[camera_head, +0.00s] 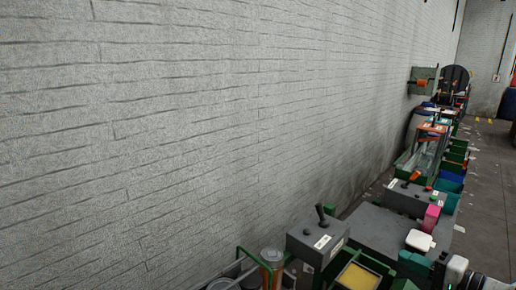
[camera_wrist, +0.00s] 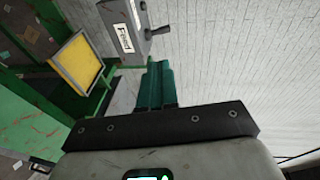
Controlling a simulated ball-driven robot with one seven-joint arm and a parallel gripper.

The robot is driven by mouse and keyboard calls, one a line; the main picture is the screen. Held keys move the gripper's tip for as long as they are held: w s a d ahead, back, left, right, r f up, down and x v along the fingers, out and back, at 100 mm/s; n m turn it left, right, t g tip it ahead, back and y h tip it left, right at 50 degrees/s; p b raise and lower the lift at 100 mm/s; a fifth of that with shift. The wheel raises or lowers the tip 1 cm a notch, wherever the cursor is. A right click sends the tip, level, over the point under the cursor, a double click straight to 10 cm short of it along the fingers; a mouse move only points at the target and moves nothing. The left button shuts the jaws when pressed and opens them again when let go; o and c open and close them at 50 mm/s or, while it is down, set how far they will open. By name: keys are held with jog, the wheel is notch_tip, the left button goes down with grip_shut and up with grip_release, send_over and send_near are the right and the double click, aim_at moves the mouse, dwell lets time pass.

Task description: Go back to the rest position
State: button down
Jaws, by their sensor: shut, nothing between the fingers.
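In the wrist view, my gripper (camera_wrist: 160,66) shows as a dark bar with two dark green fingers. The fingers are together and nothing shows between them. They point towards the pale brick wall (camera_wrist: 245,60), clear of any object. A grey control box (camera_wrist: 122,28) with a white label and a lever is beyond the fingertips, up and to the left.
The head view shows the same brick wall (camera_head: 180,130) filling the left and middle. A lever box (camera_head: 318,242) and a yellow-bottomed tray (camera_head: 358,277) stand at the bottom. A grey table (camera_head: 375,228) holds a pink block (camera_head: 431,218) and a white item (camera_head: 420,240). Floor (camera_head: 488,215) shows at right.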

jog(key=s+a+f+n+g+h, duration=0.25)
jog(key=s+a+f, duration=0.25)
jog(key=s+f, duration=0.35)
jog(key=s+a+f+n+g+h, duration=0.15)
jog(key=s+a+f+g, duration=0.3)
jog(key=s+f, duration=0.45)
jog(key=s+f+n+g+h, duration=0.2)
jog(key=s+n, duration=0.1)
jog(key=s, duration=0.8)
jog(key=s+d+f+n+g+h, duration=0.1)
jog(key=s+f+n+g+h, duration=0.1)
jog(key=s, duration=0.9)
jog(key=shift+d+f+n+g+h, duration=0.15)
jog(key=shift+f+n+g+h, duration=0.2)
jog(key=shift+g+h, duration=0.3)
